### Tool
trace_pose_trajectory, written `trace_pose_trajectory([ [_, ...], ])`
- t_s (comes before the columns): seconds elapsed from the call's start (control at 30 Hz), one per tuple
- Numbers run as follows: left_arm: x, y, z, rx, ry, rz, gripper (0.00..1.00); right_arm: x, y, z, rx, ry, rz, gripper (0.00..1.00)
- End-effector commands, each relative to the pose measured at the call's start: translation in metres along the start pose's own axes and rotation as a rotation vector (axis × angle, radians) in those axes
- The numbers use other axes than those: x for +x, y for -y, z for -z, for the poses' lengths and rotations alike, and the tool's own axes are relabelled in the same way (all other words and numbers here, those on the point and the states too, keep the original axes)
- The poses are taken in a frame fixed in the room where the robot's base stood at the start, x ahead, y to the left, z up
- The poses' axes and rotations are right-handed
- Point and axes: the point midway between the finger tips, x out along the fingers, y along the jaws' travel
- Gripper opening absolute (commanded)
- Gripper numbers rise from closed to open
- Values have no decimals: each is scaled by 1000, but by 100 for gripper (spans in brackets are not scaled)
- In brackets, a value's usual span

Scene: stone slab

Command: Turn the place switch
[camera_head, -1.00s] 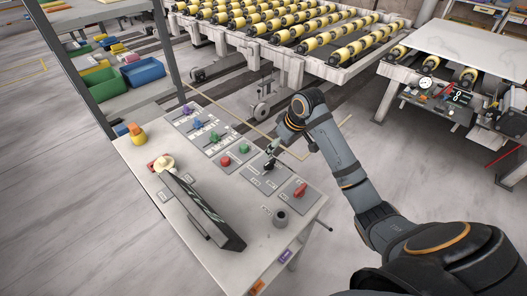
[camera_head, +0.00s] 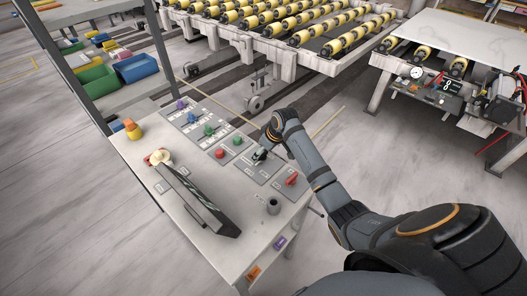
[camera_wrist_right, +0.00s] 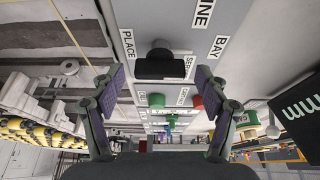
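The place switch is a black bar knob (camera_wrist_right: 160,66) on a grey panel, beside a PLACE label (camera_wrist_right: 128,42) in the right wrist view. LINE, BAY and another label also stand around it. In the head view the panel (camera_head: 248,168) is on the console's far side, and the knob is mostly hidden by my gripper. My right gripper (camera_wrist_right: 160,88) is open, with one finger on each side of the knob and visible gaps to it; it also shows in the head view (camera_head: 262,152). I cannot tell how deep the fingers reach. My left gripper is not in view.
Red and green buttons (camera_head: 220,153), a red switch (camera_head: 291,179) and coloured levers (camera_head: 208,131) flank the panel. A roller conveyor (camera_head: 290,55) is behind.

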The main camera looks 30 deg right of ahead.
Motion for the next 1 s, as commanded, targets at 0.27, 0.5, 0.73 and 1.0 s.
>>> trace_pose_trajectory([
  [0.27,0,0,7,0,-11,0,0,0,0,0,0,0,0,35],
  [0.5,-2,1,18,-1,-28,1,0,-1,0,0,5,1,-1,21],
  [0.73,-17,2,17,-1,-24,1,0,-4,1,1,68,2,-26,21],
  [1.0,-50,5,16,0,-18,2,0,-6,3,2,253,3,-102,21],
])
